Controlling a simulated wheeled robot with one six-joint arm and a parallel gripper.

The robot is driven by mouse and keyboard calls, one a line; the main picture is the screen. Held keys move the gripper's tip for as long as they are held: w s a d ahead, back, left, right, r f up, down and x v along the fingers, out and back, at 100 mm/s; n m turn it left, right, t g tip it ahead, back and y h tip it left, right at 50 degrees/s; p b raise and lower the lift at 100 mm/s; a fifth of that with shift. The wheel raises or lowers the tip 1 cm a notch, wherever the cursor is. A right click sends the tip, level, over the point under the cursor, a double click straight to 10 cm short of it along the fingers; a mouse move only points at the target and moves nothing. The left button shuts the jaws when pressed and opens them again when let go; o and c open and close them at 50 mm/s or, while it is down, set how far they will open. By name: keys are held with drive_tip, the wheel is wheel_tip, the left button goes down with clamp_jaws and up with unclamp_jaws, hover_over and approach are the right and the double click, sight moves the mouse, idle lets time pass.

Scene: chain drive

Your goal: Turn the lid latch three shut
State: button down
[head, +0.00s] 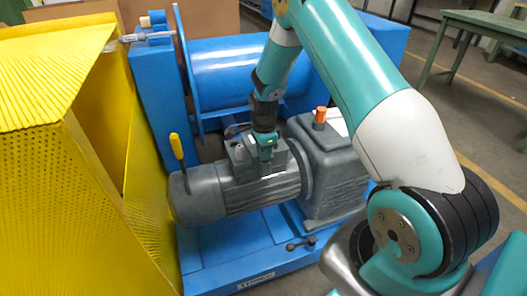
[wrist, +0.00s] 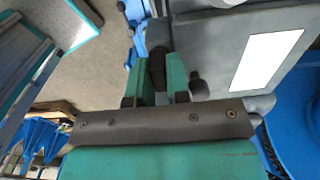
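The grey motor (head: 235,190) carries a small grey terminal box (head: 243,158) on top, and my gripper (head: 265,147) points down at its right part. In the wrist view, my gripper's two green fingers (wrist: 161,72) stand close on either side of a dark latch handle (wrist: 158,62), with no clear gap seen. A second dark knob (wrist: 197,87) sits just right of the fingers, apart from them. Another small dark knob (head: 239,148) shows on the box in the head view. The frames do not show which latch is number three, and the latch's turn angle is hard to read.
A yellow perforated guard (head: 60,170) stands at the left, with a yellow-handled tool (head: 177,147) beside the motor. A grey gearbox (head: 328,172) with an orange cap (head: 320,115) stands right. A blue drum (head: 235,72) lies behind. Blue base frame (head: 215,255) below.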

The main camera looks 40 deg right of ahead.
drive_tip(key=shift+n, duration=0.3)
drive_tip(key=n+p, duration=0.2)
drive_tip(key=n, duration=0.1)
drive_tip(key=shift+s+r+n, duration=0.1)
drive_tip(key=shift+n, duration=0.2)
drive_tip(key=n+p, duration=0.1)
drive_tip(key=n, duration=0.3)
drive_tip(key=shift+s+n+p, duration=0.1)
drive_tip(key=shift+n+p, duration=0.2)
drive_tip(key=shift+p, duration=0.05)
drive_tip(key=n+p, duration=0.1)
drive_tip(key=n, duration=0.3)
drive_tip(key=shift+d, duration=0.1)
drive_tip(key=shift+s+d+n+p, duration=0.1)
drive_tip(key=shift+n+p, duration=0.3)
drive_tip(key=shift+n, duration=2.1)
drive_tip(key=c, duration=1.1)
unclamp_jaws()
wheel_tip(320, 180, up, 17)
drive_tip(key=shift+r+p, duration=0.15)
drive_tip(key=shift+p, duration=0.6)
